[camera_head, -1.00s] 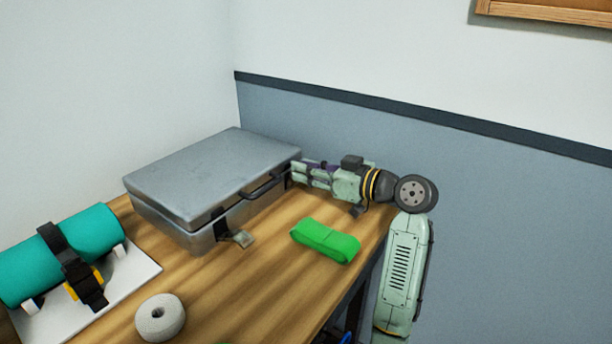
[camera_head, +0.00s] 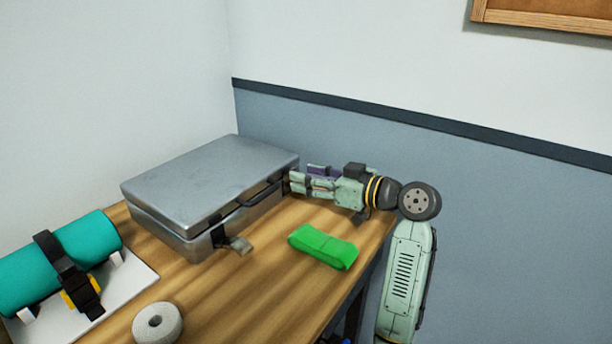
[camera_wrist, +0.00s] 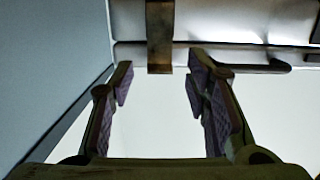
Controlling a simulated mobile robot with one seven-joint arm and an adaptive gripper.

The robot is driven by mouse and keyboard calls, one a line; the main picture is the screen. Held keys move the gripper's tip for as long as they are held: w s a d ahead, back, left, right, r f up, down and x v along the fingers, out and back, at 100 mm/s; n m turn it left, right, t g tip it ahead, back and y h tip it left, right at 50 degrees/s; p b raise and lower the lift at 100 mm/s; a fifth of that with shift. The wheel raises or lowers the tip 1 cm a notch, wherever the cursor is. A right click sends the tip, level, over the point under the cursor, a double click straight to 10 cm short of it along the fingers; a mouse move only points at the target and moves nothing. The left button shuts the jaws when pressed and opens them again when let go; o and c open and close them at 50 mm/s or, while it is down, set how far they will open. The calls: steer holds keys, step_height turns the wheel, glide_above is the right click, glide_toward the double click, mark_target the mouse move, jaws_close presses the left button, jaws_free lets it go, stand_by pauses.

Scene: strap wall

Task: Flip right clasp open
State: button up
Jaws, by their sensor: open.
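A grey metal case (camera_head: 205,180) lies closed on the wooden table, its front facing the lower right. The left clasp (camera_head: 238,244) sticks out from the front as a flipped-out flap. The right clasp is mostly hidden by my gripper in the head view. In the wrist view, the right clasp (camera_wrist: 160,38) is a brownish metal strip across the case's seam. My gripper (camera_wrist: 160,78) is open, one finger on each side of the clasp's line, the clasp beyond the tips and apart from them. In the head view my gripper (camera_head: 300,180) is at the case's right front end.
The case's black handle (camera_head: 262,191) is left of my gripper. A green folded strap (camera_head: 323,246) lies on the table in front. The blue-grey wall (camera_head: 480,200) is close behind my arm.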

steer(key=v, duration=1.1)
